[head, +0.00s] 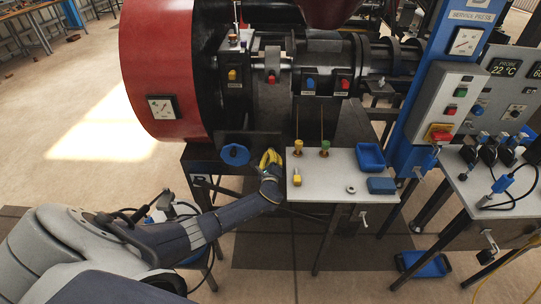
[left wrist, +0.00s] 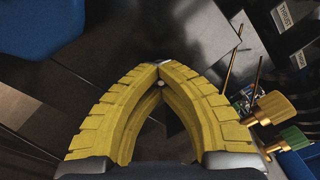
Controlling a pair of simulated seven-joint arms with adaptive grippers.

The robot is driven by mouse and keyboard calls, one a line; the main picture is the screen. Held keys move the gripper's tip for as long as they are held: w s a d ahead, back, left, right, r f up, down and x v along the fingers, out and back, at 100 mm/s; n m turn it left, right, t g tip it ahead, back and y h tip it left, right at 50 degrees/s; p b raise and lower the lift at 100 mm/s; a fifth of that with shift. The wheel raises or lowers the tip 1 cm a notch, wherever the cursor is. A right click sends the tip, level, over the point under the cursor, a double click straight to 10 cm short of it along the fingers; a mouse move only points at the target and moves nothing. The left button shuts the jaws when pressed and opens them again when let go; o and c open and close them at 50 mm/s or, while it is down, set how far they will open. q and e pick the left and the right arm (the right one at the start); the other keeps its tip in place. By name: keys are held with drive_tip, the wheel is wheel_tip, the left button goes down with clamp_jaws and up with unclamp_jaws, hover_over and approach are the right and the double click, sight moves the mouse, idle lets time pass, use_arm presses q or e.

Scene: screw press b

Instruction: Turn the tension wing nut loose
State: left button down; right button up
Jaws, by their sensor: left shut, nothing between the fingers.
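My left gripper (head: 270,158) is between the blue round knob and the small grey shelf of the press. Its yellow fingers meet at the tips in the left wrist view (left wrist: 160,68), with nothing held. A small pale metal piece (left wrist: 162,84) shows just inside the fingertips; I cannot tell whether it is part of the wing nut. No wing nut can be made out for sure. A silver winged fitting (head: 363,218) hangs below the shelf's front edge. The blue knob (head: 235,154) is left of the gripper. My right gripper is not in view.
The grey shelf (head: 325,185) carries a brass knob (head: 298,147), a green knob (head: 324,147), a ring (head: 351,189) and blue trays (head: 370,157). Thin rods rise behind the knobs. The red drum (head: 155,65) and a blue post (head: 420,100) flank the press.

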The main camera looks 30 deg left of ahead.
use_arm(q)
drive_tip(key=shift+d+f, duration=0.35)
drive_tip(key=shift+d, duration=0.05)
drive_tip(key=c, duration=1.6)
unclamp_jaws()
drive_tip(key=o, duration=0.9)
drive_tip(key=shift+f, duration=0.2)
drive_tip(key=shift+o, duration=0.3)
drive_tip(key=shift+a+r, duration=0.15)
drive_tip(key=shift+r, duration=0.15)
drive_tip(key=v, duration=1.2)
